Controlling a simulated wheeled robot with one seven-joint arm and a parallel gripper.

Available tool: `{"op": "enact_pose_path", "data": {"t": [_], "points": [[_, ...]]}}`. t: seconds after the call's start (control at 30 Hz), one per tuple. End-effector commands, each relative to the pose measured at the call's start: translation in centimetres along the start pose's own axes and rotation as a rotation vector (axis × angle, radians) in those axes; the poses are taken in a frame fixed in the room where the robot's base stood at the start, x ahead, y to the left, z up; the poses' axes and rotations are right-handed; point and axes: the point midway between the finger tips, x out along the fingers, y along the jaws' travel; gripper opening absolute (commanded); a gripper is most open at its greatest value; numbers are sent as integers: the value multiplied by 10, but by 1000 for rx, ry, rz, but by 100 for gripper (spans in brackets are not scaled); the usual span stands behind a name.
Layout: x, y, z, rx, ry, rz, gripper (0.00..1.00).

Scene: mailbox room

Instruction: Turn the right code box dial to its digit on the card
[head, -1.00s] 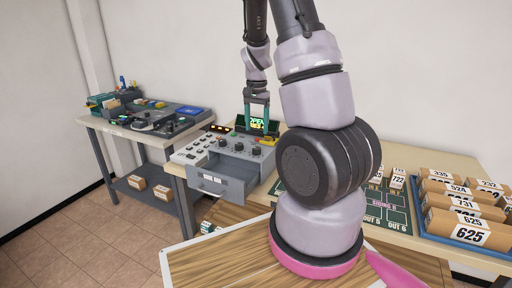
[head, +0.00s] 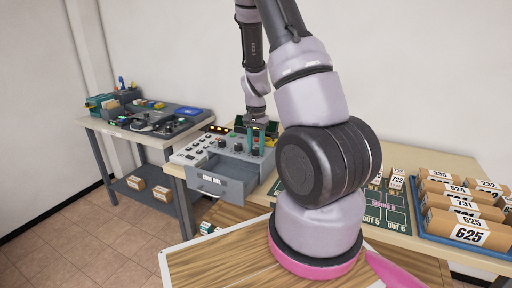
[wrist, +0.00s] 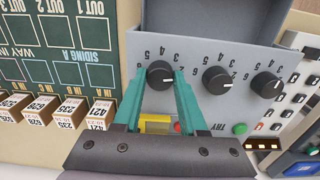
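The code box (head: 203,141) is a grey console on the table, with three black dials in a row on its panel in the wrist view. The right dial (wrist: 160,74) is the leftmost there, beside the siding board; its white mark points toward the right of the picture. The middle dial (wrist: 216,80) and left dial (wrist: 266,85) stand clear. My gripper (wrist: 159,78) has its two teal fingers apart, one on each side of the right dial. I cannot tell whether they touch it. My gripper also shows low over the box in the head view (head: 262,145). I cannot make out the card.
The box's drawer (head: 222,181) stands pulled out at the front. A green siding board (head: 394,216) lies to the right, with a blue tray (head: 431,229) of labelled parcels beyond. A second table (head: 130,130) with equipment stands at the left.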

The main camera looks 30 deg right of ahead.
Motion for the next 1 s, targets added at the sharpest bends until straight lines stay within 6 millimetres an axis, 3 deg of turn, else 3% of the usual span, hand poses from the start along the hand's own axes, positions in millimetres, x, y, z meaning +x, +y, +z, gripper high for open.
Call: {"op": "enact_pose_path", "data": {"t": [0.47, 1.0], "points": [[0, 0, 0, -81, 0, -1, 0], [0, 0, 0, -485, -1, 0, 0]]}}
